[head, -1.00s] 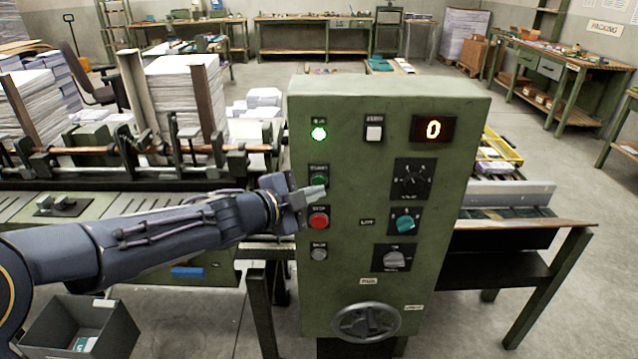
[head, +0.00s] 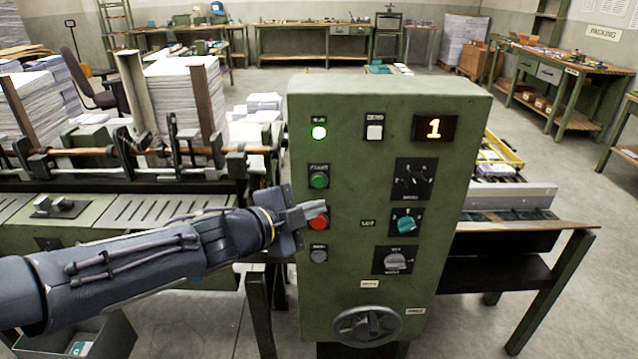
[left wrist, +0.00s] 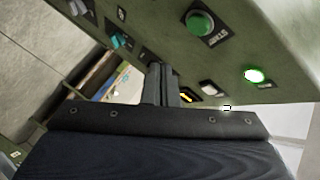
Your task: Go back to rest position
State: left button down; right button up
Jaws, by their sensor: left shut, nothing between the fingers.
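My left gripper (head: 316,209) is shut and empty, in front of the green control panel (head: 345,270). In the head view its fingertips overlap the upper part of the red stop button (head: 318,224), just below the green start button (head: 319,180); I cannot tell whether they touch the panel. In the left wrist view the shut fingers (left wrist: 160,84) point along the panel face, with the start button (left wrist: 200,25) and the lit green lamp (left wrist: 254,76) beside them. The display (head: 435,128) reads 1. My right gripper is not in view.
A gathering machine with paper stacks (head: 183,95) stands on the left. A handwheel (head: 367,324) sticks out low on the panel. A grey bin (head: 110,335) stands on the floor at lower left. A delivery table (head: 540,230) is on the right, with open floor beyond it.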

pick_arm(q)
jog(key=s+a+n+t+y, duration=0.2)
jog(key=a+n+y, duration=0.3)
jog(key=a+n, duration=0.5)
jog(key=s+a+f+n+g+y, duration=0.2)
jog(key=s+a+f+n+y, duration=0.25)
jog(key=s+a, duration=0.5)
jog(key=s+f+n+g+h, duration=0.1)
jog(key=s+f+n, duration=0.3)
jog(key=s, duration=0.4)
jog(key=s+f+n+g+h, duration=0.1)
jog(key=s+f+n+g, duration=0.2)
jog(key=s, duration=0.5)
jog(key=shift+s+f+n+g+h, duration=0.25)
jog(key=shift+f+n+g+h, duration=0.1)
jog(key=shift+f+g, duration=0.35)
